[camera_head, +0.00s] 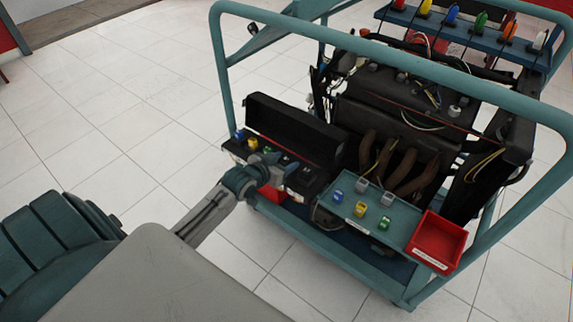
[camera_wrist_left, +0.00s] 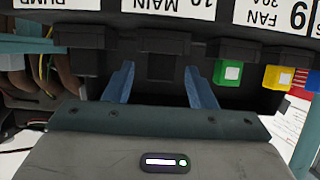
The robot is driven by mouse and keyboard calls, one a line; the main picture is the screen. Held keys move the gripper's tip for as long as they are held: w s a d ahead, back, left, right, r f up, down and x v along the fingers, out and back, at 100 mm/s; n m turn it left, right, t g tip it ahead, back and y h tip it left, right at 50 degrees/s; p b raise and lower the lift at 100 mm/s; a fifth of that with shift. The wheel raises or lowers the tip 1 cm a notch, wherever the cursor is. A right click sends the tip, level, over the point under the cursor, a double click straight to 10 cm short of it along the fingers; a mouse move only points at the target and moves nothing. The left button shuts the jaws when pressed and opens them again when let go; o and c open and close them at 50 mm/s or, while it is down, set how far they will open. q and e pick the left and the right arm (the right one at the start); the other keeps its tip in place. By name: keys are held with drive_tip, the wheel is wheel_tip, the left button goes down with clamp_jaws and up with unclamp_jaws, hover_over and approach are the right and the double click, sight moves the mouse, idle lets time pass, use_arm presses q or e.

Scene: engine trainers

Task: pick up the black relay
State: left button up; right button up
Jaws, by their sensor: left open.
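A black relay (camera_wrist_left: 165,65) sits in the fuse box under the upside-down MAIN label in the left wrist view. A second black block (camera_wrist_left: 85,48) is beside it, near the PUMP label. My left gripper (camera_wrist_left: 160,82) is open, with one blue finger on each side of the MAIN relay in the picture; I cannot tell whether they touch it. In the head view my left gripper (camera_head: 281,168) is at the front of the black fuse box (camera_head: 292,133) and covers part of the relay row. My right gripper is not in view.
Green (camera_wrist_left: 229,73) and yellow (camera_wrist_left: 277,78) relays stand in the same row. A teal tray (camera_head: 343,222) with several loose relays and a red bin (camera_head: 437,243) are to the right. The cart's frame rail (camera_head: 400,75) rises around the engine.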

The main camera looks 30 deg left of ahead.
use_arm(q)
drive_tip(key=shift+c, duration=0.4)
drive_tip(key=c, duration=1)
